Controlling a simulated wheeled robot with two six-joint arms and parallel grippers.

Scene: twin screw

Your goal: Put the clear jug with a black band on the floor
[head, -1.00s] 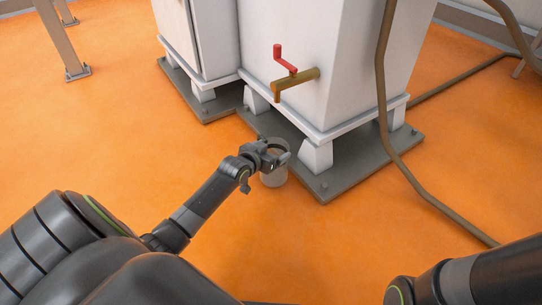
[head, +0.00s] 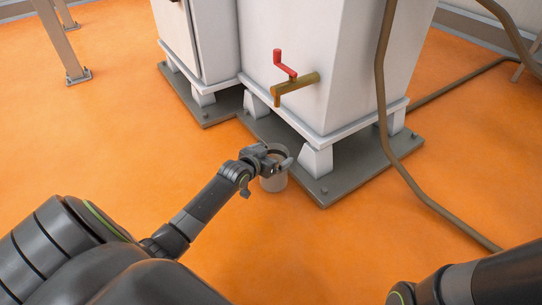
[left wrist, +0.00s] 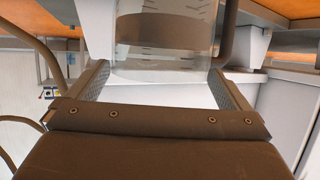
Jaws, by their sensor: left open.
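The clear jug with a black band (head: 273,182) is low beside the dark base plate and appears to stand upright on the orange floor (head: 130,145). My left gripper (head: 279,161) is at the jug's upper part and hides some of it. In the left wrist view the jug (left wrist: 160,65) is at the top middle, with its dark band and a dark handle at its right. The open fingers of the left gripper (left wrist: 158,88) lie on either side of the jug's near end, with gaps visible. My right gripper is out of view.
A white tank (head: 335,60) with a brass tap (head: 295,88) and red lever stands on a dark base plate (head: 345,185) just behind the jug. A brown hose (head: 384,130) runs down at the right. The floor at the left and front is clear.

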